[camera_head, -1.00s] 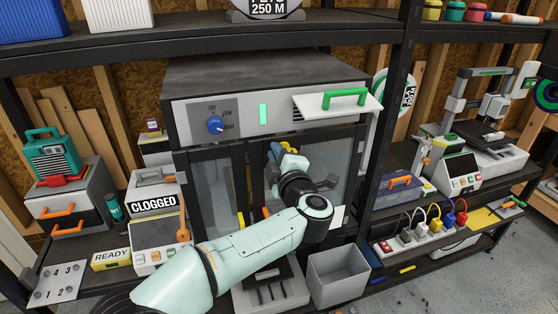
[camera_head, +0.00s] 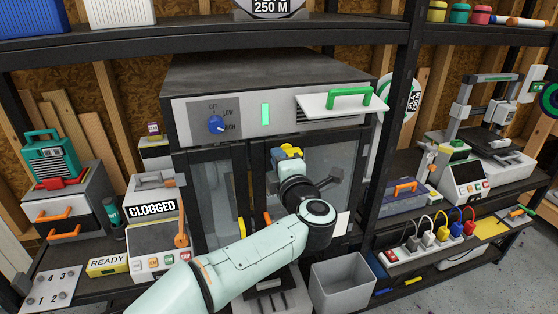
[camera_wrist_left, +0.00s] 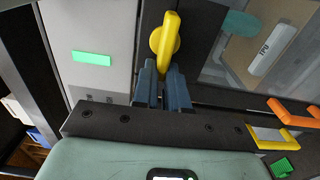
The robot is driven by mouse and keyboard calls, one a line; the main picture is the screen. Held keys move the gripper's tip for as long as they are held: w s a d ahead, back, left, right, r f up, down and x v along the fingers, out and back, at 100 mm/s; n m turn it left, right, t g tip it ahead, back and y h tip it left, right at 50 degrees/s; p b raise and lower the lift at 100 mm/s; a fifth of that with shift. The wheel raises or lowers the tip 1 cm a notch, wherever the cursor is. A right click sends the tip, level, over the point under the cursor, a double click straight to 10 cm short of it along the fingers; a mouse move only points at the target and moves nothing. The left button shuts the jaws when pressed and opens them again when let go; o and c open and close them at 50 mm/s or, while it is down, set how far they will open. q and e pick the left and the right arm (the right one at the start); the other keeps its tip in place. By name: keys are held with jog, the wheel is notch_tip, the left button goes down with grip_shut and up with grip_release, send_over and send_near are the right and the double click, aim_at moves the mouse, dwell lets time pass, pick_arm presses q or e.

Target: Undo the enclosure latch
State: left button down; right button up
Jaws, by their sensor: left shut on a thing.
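The enclosure (camera_head: 200,110) is a dark cabinet with a grey top panel and two glazed doors, which look closed. Its yellow latch (camera_wrist_left: 166,40), a bar with a round pivot, is at the door frame's top in the left wrist view. In the head view, part of the yellow latch (camera_head: 293,151) shows beyond my gripper. My left gripper (camera_head: 285,157) is at the latch; its blue fingers (camera_wrist_left: 163,84) are shut on the latch's near end. The fingers hide the gripped end. My right gripper is not in view.
A blue knob (camera_head: 215,124) and a green light (camera_head: 265,115) are on the panel. A white plate with a green handle (camera_head: 350,98) juts out above right of my gripper. Orange (camera_head: 268,216) and yellow (camera_head: 241,226) door handles are below. A grey bin (camera_head: 342,284) stands lower right.

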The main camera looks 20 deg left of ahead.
pick_arm(q)
jog(key=shift+r, duration=0.1)
jog(key=c, duration=1.2)
grip_release()
jog(key=shift+w, duration=0.1)
jog(key=shift+o, duration=0.2)
jog(key=v, duration=1.3)
jog(key=shift+b, duration=0.35)
jog(key=shift+d, duration=0.1)
